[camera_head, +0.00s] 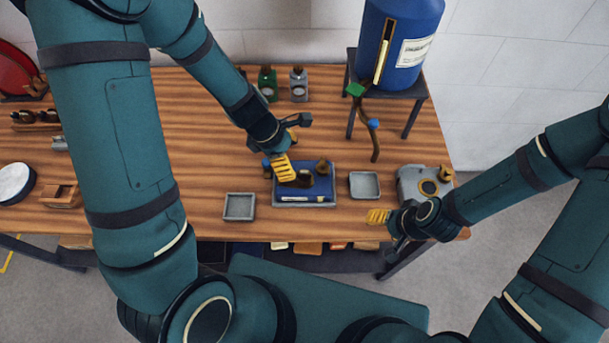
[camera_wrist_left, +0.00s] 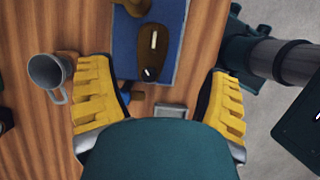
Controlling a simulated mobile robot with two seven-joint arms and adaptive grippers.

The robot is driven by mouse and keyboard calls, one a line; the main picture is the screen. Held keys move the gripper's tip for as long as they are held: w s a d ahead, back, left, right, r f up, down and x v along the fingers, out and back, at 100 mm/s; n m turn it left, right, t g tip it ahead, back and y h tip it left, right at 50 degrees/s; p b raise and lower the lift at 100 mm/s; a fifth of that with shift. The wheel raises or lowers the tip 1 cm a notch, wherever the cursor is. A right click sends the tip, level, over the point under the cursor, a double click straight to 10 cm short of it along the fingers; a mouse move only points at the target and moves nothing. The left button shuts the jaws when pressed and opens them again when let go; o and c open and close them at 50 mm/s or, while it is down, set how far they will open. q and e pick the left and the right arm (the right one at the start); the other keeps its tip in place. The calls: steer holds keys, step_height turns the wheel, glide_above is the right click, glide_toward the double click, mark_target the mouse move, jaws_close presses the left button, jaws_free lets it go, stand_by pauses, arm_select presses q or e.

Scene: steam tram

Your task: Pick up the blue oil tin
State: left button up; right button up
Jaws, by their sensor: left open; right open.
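My left gripper (camera_head: 285,168) is open over the left part of a tray with a blue bed (camera_head: 305,199). In the left wrist view its yellow fingers (camera_wrist_left: 158,98) stand apart with nothing held between them. A small blue thing (camera_head: 267,168) is at the tray's left edge, partly hidden by the gripper. It also shows between the fingers in the left wrist view (camera_wrist_left: 127,90), but I cannot tell whether it is the blue oil tin. A brown oval piece (camera_wrist_left: 160,45) lies on the blue bed. My right gripper (camera_head: 378,216) is open and empty near the table's front edge.
A grey mug (camera_wrist_left: 48,72) stands beside the left finger. Small grey trays (camera_head: 240,206) (camera_head: 365,185) flank the blue-bedded tray. A green tin (camera_head: 268,82) and a grey tin (camera_head: 299,84) stand at the back. A big blue drum (camera_head: 405,35) sits on a stand behind.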

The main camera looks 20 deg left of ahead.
mark_target(303, 172)
arm_select(q)
steer(key=b+x, duration=0.1)
steer(key=x, duration=0.4)
steer(key=shift+w+d+f+b, duration=0.15)
steer(key=shift+f+b, duration=0.15)
steer(key=shift+f, duration=0.1)
arm_select(e)
steer(key=shift+f, duration=0.9)
arm_select(q)
steer(key=x, duration=0.1)
steer(key=b+x, duration=0.1)
steer(key=x, duration=0.3)
steer(key=shift+w, duration=0.35)
arm_select(e)
steer(key=shift+f, duration=0.7)
arm_select(q)
jaws_close()
